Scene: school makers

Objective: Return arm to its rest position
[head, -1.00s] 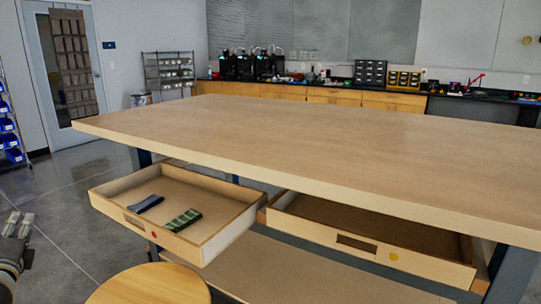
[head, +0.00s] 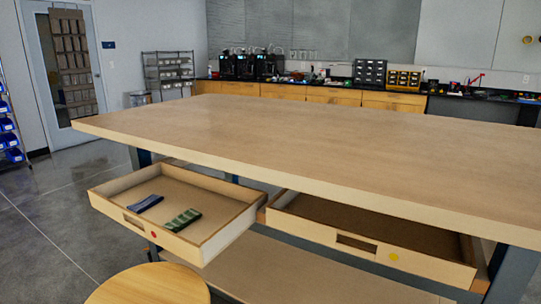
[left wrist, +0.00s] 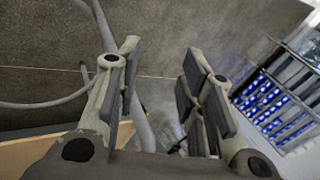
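My left gripper (left wrist: 158,85) shows in the left wrist view with its two fingers spread apart and nothing between them. The grey floor (left wrist: 170,115) lies beyond it. In the head view neither gripper is in sight. The left drawer (head: 195,250) under the workbench (head: 300,135) is pulled out and holds a dark blue item (head: 146,203) and a green patterned item (head: 182,219). The right drawer (head: 325,236) is also pulled out and looks empty. My right gripper is in no view.
A round wooden stool top (head: 150,287) stands in front of the left drawer. A rack with blue bins (head: 12,130) stands at the far left; a rack with blue bins (left wrist: 270,100) also shows in the left wrist view. The workbench top is bare. Open floor lies left of the drawers.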

